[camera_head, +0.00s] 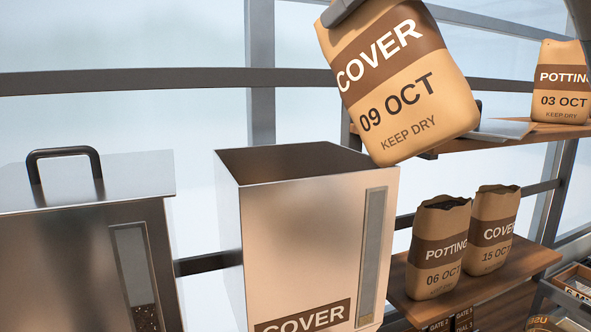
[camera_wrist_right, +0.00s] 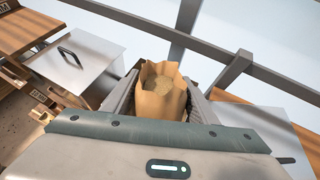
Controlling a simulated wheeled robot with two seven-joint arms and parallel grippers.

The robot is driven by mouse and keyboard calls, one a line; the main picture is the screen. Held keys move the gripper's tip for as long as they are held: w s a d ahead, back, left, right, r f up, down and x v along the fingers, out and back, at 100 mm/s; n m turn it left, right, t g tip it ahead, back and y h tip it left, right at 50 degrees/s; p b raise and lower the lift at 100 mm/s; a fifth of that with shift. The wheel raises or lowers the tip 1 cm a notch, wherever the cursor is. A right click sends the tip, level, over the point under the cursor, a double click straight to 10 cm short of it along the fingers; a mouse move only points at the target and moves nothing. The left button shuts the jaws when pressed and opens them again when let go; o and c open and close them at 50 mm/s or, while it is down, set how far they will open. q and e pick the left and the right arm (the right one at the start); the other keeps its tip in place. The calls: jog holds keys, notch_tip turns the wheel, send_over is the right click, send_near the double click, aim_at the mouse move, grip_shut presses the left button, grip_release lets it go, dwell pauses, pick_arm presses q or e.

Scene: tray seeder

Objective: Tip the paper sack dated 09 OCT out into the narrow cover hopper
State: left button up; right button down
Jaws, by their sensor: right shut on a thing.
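The paper sack (camera_head: 398,85) reads COVER, 09 OCT, KEEP DRY. It is in the air, tilted a little, with its lower end by the right rim of the cover hopper (camera_head: 300,220). I cannot tell whether they touch. The hopper is metal, open at the top and labelled COVER. My right gripper (camera_head: 345,8) is shut on the sack near its top, mostly cut off by the upper edge. In the right wrist view the sack (camera_wrist_right: 160,98) is between the fingers, its mouth open and grainy tan material inside. My left gripper is not in view.
A wider metal hopper (camera_head: 75,240) with a closed, handled lid stands at left. Sacks POTTING 06 OCT (camera_head: 440,247) and COVER 15 OCT (camera_head: 492,230) stand on a lower wooden shelf. POTTING 03 OCT (camera_head: 561,82) stands on the upper shelf, beside a flat grey lid-like panel (camera_head: 503,128).

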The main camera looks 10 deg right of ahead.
aim_at(393, 3)
jog(key=s+d+t+y+b, duration=0.1)
jog(key=b, duration=0.3)
jog(key=s+d+t+y+b, duration=0.1)
jog(key=s+t+b, duration=0.1)
jog(key=b, duration=0.3)
jog(key=shift+t+b, duration=0.3)
jog(key=t+b, duration=0.1)
jog(key=b, duration=0.1)
jog(key=shift+s+d+r+y+b, duration=0.1)
jog(key=shift+s+d+y+b, duration=0.2)
jog(key=shift+s+y+b, duration=0.1)
jog(key=shift+s+d+r+b, duration=0.1)
jog(key=shift+r+b, duration=0.1)
jog(key=shift+b, duration=0.2)
